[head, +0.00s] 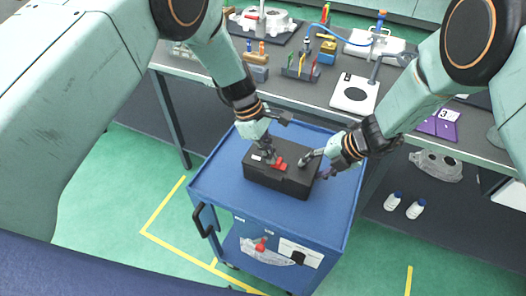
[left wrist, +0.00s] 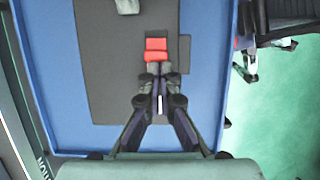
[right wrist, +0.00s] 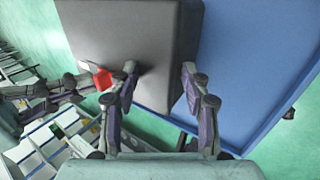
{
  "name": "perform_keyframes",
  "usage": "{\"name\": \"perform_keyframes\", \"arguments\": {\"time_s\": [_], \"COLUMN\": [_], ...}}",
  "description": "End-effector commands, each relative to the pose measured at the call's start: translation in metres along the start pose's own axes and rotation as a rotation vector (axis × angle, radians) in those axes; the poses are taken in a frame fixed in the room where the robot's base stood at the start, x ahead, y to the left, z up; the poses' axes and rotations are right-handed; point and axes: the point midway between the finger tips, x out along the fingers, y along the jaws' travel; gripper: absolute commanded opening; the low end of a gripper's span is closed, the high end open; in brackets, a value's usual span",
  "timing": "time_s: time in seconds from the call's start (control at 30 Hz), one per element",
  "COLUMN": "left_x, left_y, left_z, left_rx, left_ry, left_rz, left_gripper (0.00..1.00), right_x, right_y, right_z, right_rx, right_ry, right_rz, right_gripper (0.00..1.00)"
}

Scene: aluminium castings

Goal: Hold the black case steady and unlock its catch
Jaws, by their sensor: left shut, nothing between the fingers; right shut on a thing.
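The black case (head: 258,172) sits on top of the blue cart (head: 220,185). The far finger's contact is partly hidden.
Green floor is free left of the cart.

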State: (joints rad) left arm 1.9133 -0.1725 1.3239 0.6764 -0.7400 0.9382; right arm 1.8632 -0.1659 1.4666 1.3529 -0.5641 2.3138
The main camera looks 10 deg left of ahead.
Motion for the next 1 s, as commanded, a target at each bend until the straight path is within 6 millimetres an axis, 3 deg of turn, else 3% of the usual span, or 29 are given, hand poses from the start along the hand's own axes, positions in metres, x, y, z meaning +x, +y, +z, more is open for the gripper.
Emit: {"name": "perform_keyframes", "arguments": {"time_s": [0.03,0.37,0.57,0.73,1.0], "left_x": [0.004,0.006,0.0,-0.015,-0.074], "left_y": [0.0,-0.001,-0.002,-0.004,-0.003], "left_z": [0.006,0.012,-0.001,-0.031,-0.028], "left_rx": [0.002,-0.001,-0.003,-0.003,0.002], "left_ry": [0.0,-0.004,-0.005,-0.001,0.002], "left_rz": [-0.002,-0.005,-0.001,0.007,0.009], "left_gripper": [0.0,0.0,0.0,0.0,0.0], "right_x": [0.007,0.008,0.008,0.008,0.008], "right_y": [-0.009,-0.009,-0.008,-0.009,-0.009], "right_z": [-0.009,-0.009,-0.009,-0.009,-0.009], "right_rx": [0.006,0.005,0.005,0.005,0.005], "right_ry": [0.014,0.014,0.014,0.014,0.014], "right_rz": [-0.017,-0.017,-0.017,-0.017,-0.017], "right_gripper": [0.0,0.0,0.0,0.0,0.0]}}
